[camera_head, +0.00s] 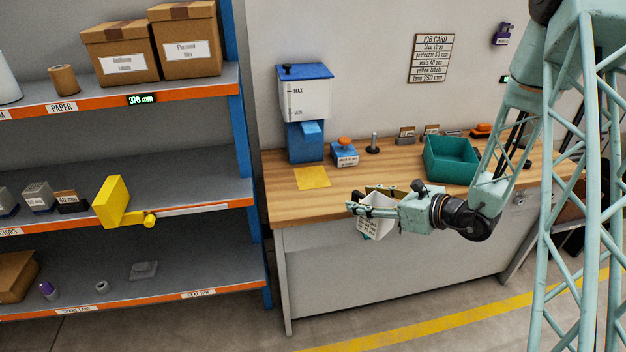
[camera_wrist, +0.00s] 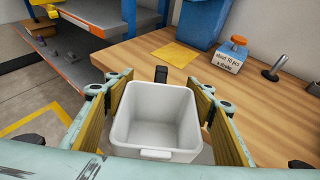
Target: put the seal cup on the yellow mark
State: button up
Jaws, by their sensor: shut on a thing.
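The seal cup (camera_wrist: 157,118) is a white, open-topped square cup, empty inside as seen in the wrist view. My gripper (camera_wrist: 160,112) is shut on it, with a pad on its left and right sides. In the head view my gripper (camera_head: 374,208) holds the cup (camera_head: 376,225) upright or slightly tilted at the bench's front edge. The yellow mark (camera_head: 313,178) is a flat square on the wooden bench top, left of and beyond the cup. It also shows bare in the wrist view (camera_wrist: 175,53). The cup is apart from it.
A blue and white dispenser (camera_head: 305,105) stands just behind the mark. Right of it are an orange-knobbed block (camera_head: 344,153), a short post (camera_head: 373,145) and a green tray (camera_head: 450,160). Shelves with a protruding yellow piece (camera_head: 113,201) stand left. The bench (camera_head: 290,208) is clear around the mark.

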jog(key=w+a+r+n+g+y+p, duration=0.1)
jog(key=w+a+n+g+p, duration=0.1)
jog(key=w, duration=0.8)
jog(key=w+a+n+g+y+p, duration=0.2)
jog(key=w+a+n+g, duration=0.1)
jog(key=w, duration=0.7)
jog(key=shift+r+n+g+p, duration=0.4)
jog(key=shift+n+g, duration=0.5)
jog(key=shift+g, duration=0.2)
jog(key=shift+a, duration=0.15)
jog(key=w+a+b, duration=0.1)
jog(key=a, duration=1.2)
jog(key=shift+w+a, duration=0.35)
jog(key=shift+a, duration=0.05)
